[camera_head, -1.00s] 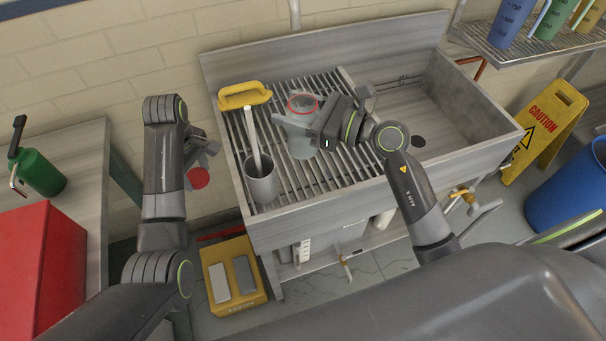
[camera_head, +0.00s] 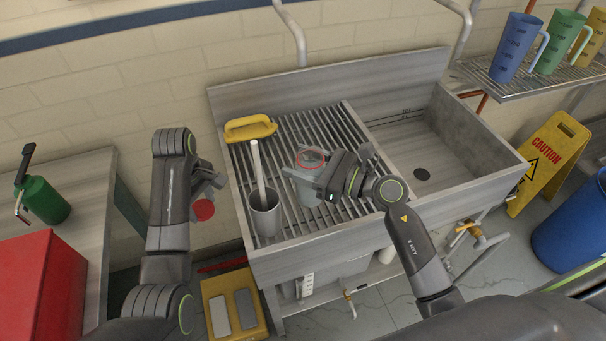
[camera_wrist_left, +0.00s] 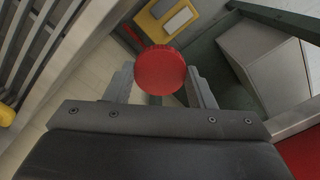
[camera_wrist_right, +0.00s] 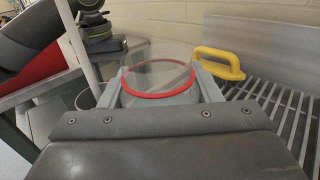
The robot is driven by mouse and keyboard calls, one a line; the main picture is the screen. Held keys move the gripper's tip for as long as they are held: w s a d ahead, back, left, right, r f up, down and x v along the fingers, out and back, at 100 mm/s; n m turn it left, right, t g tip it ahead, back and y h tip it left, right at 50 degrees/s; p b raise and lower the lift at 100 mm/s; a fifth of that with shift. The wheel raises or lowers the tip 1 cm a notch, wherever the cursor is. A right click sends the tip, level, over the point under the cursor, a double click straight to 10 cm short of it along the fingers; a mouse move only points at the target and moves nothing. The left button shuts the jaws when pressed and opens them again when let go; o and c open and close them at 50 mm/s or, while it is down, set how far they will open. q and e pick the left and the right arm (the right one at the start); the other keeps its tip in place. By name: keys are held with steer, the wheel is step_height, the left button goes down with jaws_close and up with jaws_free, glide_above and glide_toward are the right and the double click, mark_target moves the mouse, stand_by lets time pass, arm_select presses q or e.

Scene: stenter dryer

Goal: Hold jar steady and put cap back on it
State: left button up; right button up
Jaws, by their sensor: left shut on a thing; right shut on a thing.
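The jar (camera_head: 309,187) is clear with a red ring at its open mouth. It stands upright on the slatted drainboard of the sink. My right gripper (camera_head: 318,174) is shut around the jar near its top; the right wrist view shows the jar (camera_wrist_right: 160,80) between both fingers. The red round cap (camera_head: 204,210) is held in my left gripper (camera_head: 208,190), to the left of the sink and apart from the jar. In the left wrist view the cap (camera_wrist_left: 160,70) sits between the two fingertips.
A grey cup (camera_head: 265,214) with a pale stick and a yellow-handled tool (camera_head: 250,128) are on the drainboard left of the jar. The sink basin (camera_head: 435,150) to the right is empty. A red box (camera_head: 40,285) and green can (camera_head: 45,200) are on the left table.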

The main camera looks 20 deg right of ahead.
arm_select(q)
steer(key=shift+f, duration=0.1)
arm_select(e)
steer(key=shift+f, duration=1.85)
arm_select(q)
steer(key=shift+f+b, duration=0.2)
steer(key=shift+b, duration=0.15)
arm_select(e)
steer(key=shift+f, duration=0.15)
arm_select(q)
steer(key=shift+r, duration=0.1)
arm_select(e)
steer(key=o, duration=1.5)
arm_select(q)
steer(key=shift+r, duration=0.1)
